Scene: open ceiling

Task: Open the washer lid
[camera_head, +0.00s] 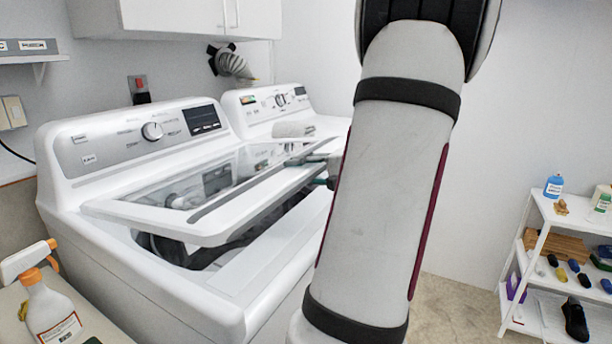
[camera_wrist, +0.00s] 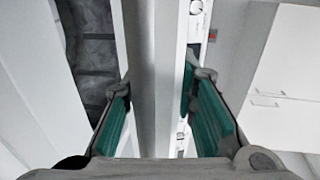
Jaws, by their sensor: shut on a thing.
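The washer (camera_head: 190,290) is a white top-loader at the left in the head view. Its lid (camera_head: 150,222), white-framed with a glass panel, is raised a little and tilted, with the dark tub opening (camera_head: 185,252) showing beneath its front edge. My gripper (camera_head: 300,161) is at the lid's right end, partly hidden by my arm. In the wrist view, the lid's edge (camera_wrist: 153,75) runs between the green finger pads of my gripper (camera_wrist: 158,110), and my gripper is shut on it. The exact contact is hard to make out.
A second white machine (camera_head: 285,105) stands behind the washer, with a rolled white item (camera_head: 292,129) on top. A spray bottle (camera_head: 45,305) stands at the front left. A white shelf (camera_head: 545,210) with small goods is at the right. A wall cabinet (camera_head: 180,15) hangs above.

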